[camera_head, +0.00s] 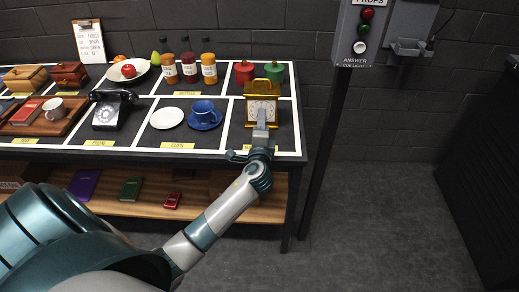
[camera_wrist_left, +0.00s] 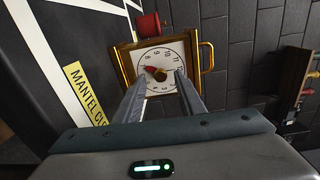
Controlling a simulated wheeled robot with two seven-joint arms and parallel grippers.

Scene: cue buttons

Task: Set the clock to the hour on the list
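A gold mantel clock (camera_head: 262,89) stands in the right front part of the table. The wrist view shows its white dial (camera_wrist_left: 158,55) tilted in the picture, with a short red hand (camera_wrist_left: 151,70); I cannot tell the hour surely. My left gripper (camera_head: 261,128) is right in front of the clock. In the left wrist view the left gripper (camera_wrist_left: 163,80) has its two fingers apart, in front of the lower dial, with nothing visible between them. Contact with the clock cannot be told. The list (camera_head: 89,40) is on a clipboard against the wall, its writing too small to read. My right gripper is out of view.
Red and green pots (camera_head: 244,72) stand behind the clock. A blue cup (camera_head: 204,114) on a saucer and a white saucer (camera_head: 167,118) are left of it, then a black telephone (camera_head: 112,108). A post with a cue-light box (camera_head: 363,35) rises to the right. The floor at right is clear.

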